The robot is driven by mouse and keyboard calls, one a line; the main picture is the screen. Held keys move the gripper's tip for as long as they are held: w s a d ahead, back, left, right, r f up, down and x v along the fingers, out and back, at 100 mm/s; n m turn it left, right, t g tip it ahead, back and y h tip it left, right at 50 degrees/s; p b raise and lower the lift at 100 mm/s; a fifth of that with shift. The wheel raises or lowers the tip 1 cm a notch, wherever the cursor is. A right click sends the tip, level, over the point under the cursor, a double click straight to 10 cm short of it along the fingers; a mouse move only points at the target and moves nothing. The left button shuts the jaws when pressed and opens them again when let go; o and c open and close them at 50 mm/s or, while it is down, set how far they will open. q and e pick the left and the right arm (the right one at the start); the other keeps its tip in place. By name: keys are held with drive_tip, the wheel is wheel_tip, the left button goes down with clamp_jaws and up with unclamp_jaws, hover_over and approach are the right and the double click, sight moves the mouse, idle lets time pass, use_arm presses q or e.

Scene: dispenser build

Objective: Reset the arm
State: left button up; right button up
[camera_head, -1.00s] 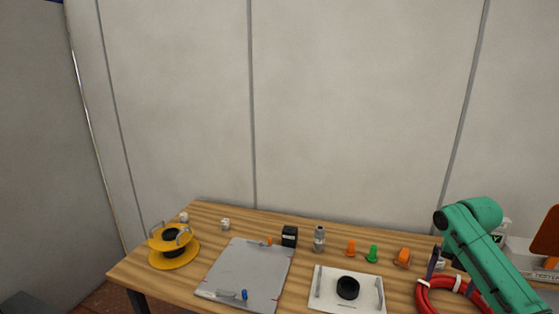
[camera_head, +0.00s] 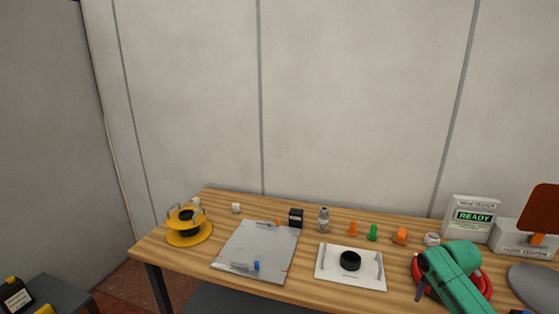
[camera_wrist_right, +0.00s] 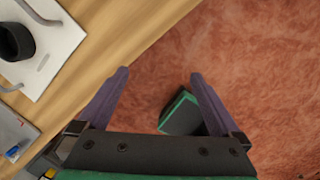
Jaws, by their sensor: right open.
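My right arm is green and reaches over the front right of the table in the head view. My right gripper (camera_wrist_right: 160,74) shows two dark purple fingers spread apart with nothing between them in the right wrist view. Below it are the table's front edge and the reddish floor. My left arm and gripper are not in view.
The wooden table (camera_head: 310,291) holds a yellow spool (camera_head: 187,235), a grey tray (camera_head: 250,262), a white plate (camera_head: 333,277) with a black ring (camera_head: 350,261), orange and green cones, and a tester box (camera_head: 472,217) reading READY. A side table (camera_head: 62,298) stands at left.

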drive_tip(key=s+a+f+m+b, duration=0.2)
drive_tip(key=s+f+m, duration=0.25)
drive_tip(key=f, duration=0.65)
drive_tip(key=s+a+f+m+b, duration=0.1)
drive_tip(key=s+a+f+m, duration=0.15)
drive_tip(key=s+f, duration=0.6)
drive_tip(key=s+a+f+m+b, duration=0.25)
drive_tip(key=f+m, duration=0.25)
drive_tip(key=f, duration=0.9)
use_arm(q)
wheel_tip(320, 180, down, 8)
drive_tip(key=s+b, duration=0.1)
drive_tip(key=b, duration=0.1)
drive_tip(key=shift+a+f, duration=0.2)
use_arm(e)
drive_tip(key=s+a+f+m, duration=0.3)
drive_tip(key=s+f, duration=0.2)
drive_tip(key=s, duration=0.4)
drive_tip(key=s+a+f+m, duration=0.3)
drive_tip(key=s+a+f, duration=0.1)
drive_tip(key=s, duration=0.5)
drive_tip(key=s+a+f+m, duration=0.3)
drive_tip(key=s+f, duration=0.3)
drive_tip(key=s, duration=0.3)
drive_tip(key=shift+a+y, duration=0.25)
drive_tip(key=shift+y, duration=0.15)
